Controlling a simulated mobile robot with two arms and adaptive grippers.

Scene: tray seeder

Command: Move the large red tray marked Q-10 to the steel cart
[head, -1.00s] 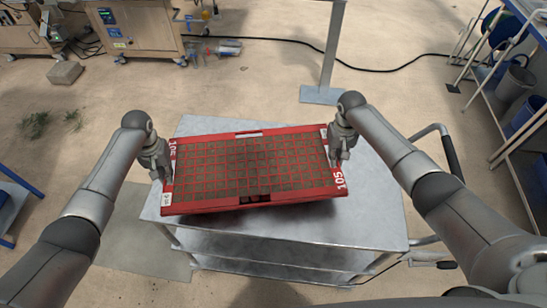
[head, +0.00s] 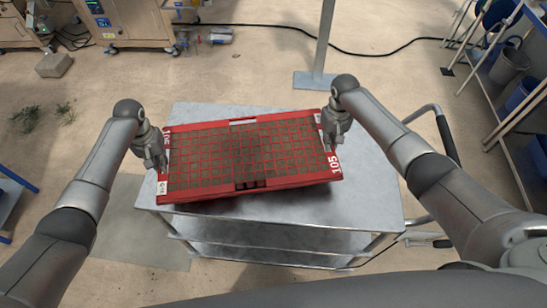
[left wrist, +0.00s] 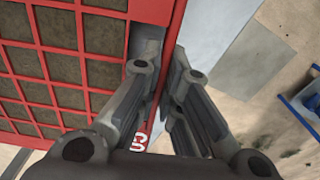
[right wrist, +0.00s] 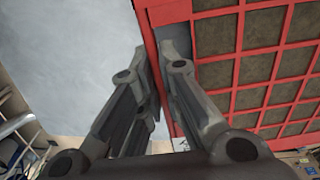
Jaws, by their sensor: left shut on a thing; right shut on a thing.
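The large red tray (head: 250,188) has a grid of soil-filled cells, "105" in white at its ends and a small white label at its front left corner, too small to read surely. It is over the top of the steel cart (head: 370,205), slightly turned, with a dark shadow beneath its front edge; I cannot tell whether it touches. My left gripper (head: 160,162) is shut on the tray's left end wall, also seen in the left wrist view (left wrist: 165,75). My right gripper (head: 330,138) is shut on the right end wall, also in the right wrist view (right wrist: 163,70).
Bare cart top shows behind, right and in front of the tray. A cart handle (head: 444,135) stands at the right. A post with a metal foot (head: 315,80) is behind. Blue-framed shelving with bins (head: 524,92) is at the right, machines (head: 125,22) at the back left.

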